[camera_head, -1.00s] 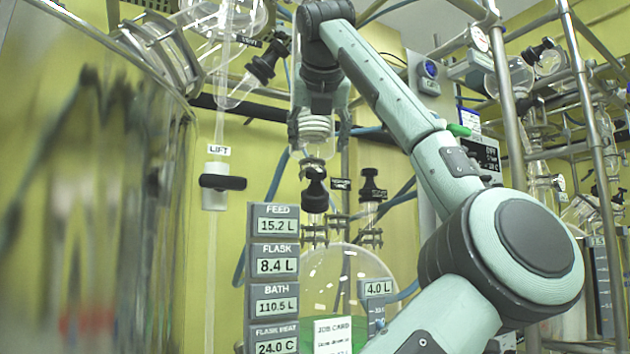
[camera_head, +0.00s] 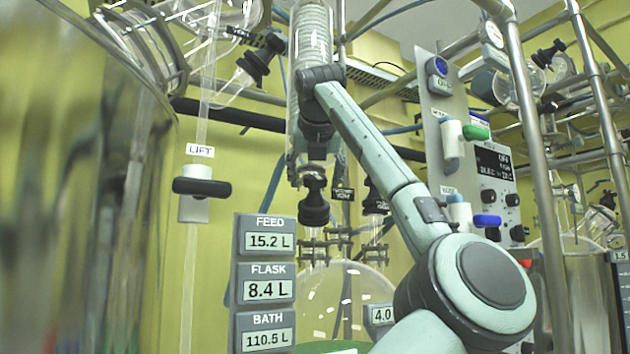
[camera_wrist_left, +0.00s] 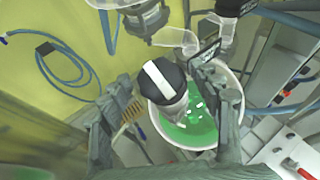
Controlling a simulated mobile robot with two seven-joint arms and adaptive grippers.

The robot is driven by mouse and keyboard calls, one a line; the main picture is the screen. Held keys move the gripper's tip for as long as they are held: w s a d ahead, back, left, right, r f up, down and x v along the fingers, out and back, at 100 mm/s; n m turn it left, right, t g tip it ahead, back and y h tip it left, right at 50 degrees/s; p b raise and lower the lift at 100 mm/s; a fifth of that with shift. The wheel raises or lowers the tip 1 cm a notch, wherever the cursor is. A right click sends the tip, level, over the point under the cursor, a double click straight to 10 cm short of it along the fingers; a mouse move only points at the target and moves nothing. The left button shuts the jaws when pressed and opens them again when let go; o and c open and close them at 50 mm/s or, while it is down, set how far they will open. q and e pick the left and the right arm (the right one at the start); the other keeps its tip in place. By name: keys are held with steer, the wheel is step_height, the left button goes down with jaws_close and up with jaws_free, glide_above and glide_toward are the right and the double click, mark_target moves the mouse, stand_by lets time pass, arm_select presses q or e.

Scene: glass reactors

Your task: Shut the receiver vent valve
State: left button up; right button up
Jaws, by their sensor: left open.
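A black knob with a white stripe (camera_wrist_left: 162,82) shows in the left wrist view above green liquid in a white-rimmed vessel (camera_wrist_left: 238,100). My left gripper (camera_wrist_left: 168,84) is open, with one finger on each side of the knob; I cannot tell whether they touch it. In the head view my left wrist and gripper (camera_head: 317,140) point down, just above a black knob (camera_head: 315,200) on the round glass flask (camera_head: 345,290). A small label beside that knob is too blurred to read. Another black knob (camera_head: 375,197) stands to its right, partly behind my arm. My right gripper is not in view.
A display column (camera_head: 265,241) reads feed, flask and bath at the left. A large glass vessel (camera_head: 80,200) fills the left edge. Metal posts (camera_head: 545,200) and a control panel (camera_head: 500,180) stand right. A blue hose (camera_wrist_left: 62,65) hangs on the wall.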

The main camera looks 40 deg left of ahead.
arm_select(q)
steer(key=shift+w+a+f, duration=0.2)
steer(key=shift+w+a, duration=0.2)
